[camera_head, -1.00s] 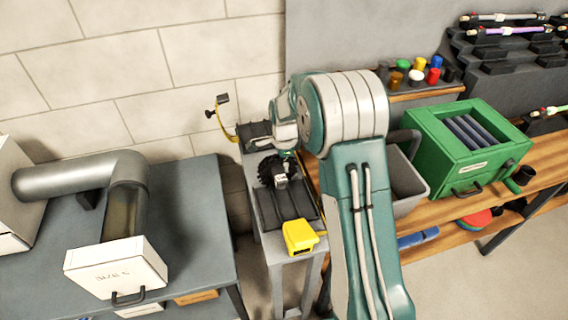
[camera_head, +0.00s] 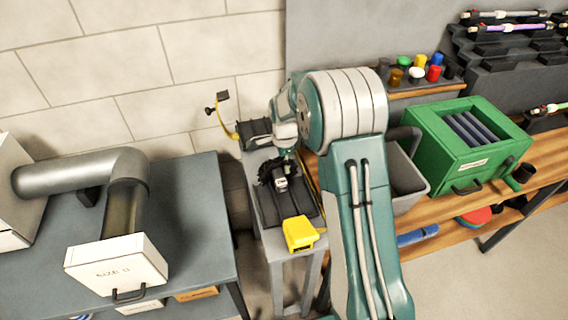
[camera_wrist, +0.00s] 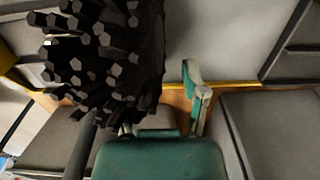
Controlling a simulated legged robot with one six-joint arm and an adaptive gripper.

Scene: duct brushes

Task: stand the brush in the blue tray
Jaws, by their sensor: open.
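The black brush head (camera_wrist: 105,60) fills the upper left of the wrist view, with its thick bristle ends towards the camera. In the head view a dark bristly shape (camera_head: 268,170) shows at the end of my arm, over the narrow grey stand. My gripper (camera_wrist: 160,100) is open. One teal and pale finger stands clear to the right of the bristles; the other is mostly hidden behind them. I cannot tell whether a finger touches the brush. The brush's handle is not clear. I cannot make out a blue tray for certain.
A yellow block (camera_head: 299,234) sits at the stand's front end. A grey bin (camera_head: 408,185) and a green box (camera_head: 465,150) stand to the right. A blue item (camera_head: 417,237) lies on the lower shelf. A pipe (camera_head: 75,178) and white box (camera_head: 115,266) occupy the left table.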

